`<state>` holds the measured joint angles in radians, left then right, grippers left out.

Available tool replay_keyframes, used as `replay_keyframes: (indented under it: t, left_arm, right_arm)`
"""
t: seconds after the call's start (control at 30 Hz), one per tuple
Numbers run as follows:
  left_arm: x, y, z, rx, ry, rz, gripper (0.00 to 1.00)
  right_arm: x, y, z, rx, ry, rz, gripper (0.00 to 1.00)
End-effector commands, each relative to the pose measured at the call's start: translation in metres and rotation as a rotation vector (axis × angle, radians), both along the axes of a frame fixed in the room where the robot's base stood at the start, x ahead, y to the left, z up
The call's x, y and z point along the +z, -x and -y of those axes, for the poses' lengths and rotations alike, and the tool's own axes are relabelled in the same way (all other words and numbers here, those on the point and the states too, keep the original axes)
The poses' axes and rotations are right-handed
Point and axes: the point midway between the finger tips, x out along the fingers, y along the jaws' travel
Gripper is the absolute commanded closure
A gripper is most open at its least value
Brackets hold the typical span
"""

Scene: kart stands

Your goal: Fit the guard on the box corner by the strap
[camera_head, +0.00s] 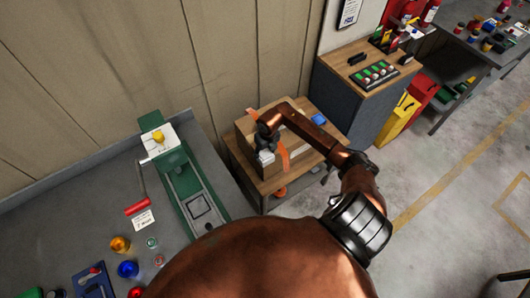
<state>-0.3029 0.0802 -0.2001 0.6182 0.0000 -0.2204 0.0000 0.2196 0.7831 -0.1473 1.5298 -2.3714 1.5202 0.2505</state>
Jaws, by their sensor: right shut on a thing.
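A brown cardboard box (243,125) stands on a small wooden-topped cart (322,150) near the wall. An orange strap (284,158) runs down the box, just right of my right gripper. My right arm reaches over the cart from the lower right. My right gripper (264,148) is at the box's near upper edge and is shut on a small pale grey piece, which looks like the guard (264,158). The piece is beside the strap; whether it touches the box corner cannot be told. The gripper and arm hide part of the box. My left gripper is not in view.
A small blue object (318,119) lies on the cart's right side. A grey bench (100,205) with a green fixture (182,180) and a red-handled lever (138,207) stands left. A dark cabinet (350,105) stands behind right. Open floor (440,220) lies to the right.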

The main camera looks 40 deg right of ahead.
Motion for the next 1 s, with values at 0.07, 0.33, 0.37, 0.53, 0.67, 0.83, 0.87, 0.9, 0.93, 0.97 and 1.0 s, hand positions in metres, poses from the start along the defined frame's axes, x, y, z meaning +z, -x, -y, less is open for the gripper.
replay_keyframes:
  t: [0.07,0.33,0.37,0.53,0.67,0.83,0.87,0.9,0.93,0.97,1.0]
  left_arm:
    - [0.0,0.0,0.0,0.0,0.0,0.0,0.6]
    - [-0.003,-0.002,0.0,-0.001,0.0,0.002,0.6]
    - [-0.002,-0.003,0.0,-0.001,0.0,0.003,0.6]
    - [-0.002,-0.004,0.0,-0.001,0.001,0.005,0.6]
    - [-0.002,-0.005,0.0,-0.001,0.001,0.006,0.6]
    - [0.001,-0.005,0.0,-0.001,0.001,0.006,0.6]
    - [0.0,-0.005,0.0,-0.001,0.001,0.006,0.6]
    - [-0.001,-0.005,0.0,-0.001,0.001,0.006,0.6]
    - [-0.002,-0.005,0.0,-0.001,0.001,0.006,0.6]
    - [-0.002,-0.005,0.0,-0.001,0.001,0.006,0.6]
    - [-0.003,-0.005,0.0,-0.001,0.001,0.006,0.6]
  right_arm:
    - [0.0,0.0,0.0,0.0,0.0,0.0,0.61]
    - [-0.003,0.0,0.0,0.0,0.0,0.0,0.42]
    - [-0.003,0.0,0.0,0.0,0.0,0.0,0.4]
    - [-0.003,0.0,0.0,0.0,0.0,0.0,0.31]
    - [-0.003,0.0,0.0,0.0,0.0,0.0,0.31]
    - [0.002,0.0,0.0,0.0,-0.001,0.0,0.31]
    - [0.004,0.0,0.001,0.0,0.001,0.002,0.31]
    - [0.008,0.0,0.001,0.0,0.002,0.003,0.31]
    - [0.011,0.0,0.001,0.001,0.003,0.004,0.31]
    - [0.016,0.001,0.001,0.002,0.003,0.004,0.31]
    - [0.023,0.002,0.001,0.002,0.004,0.003,0.31]
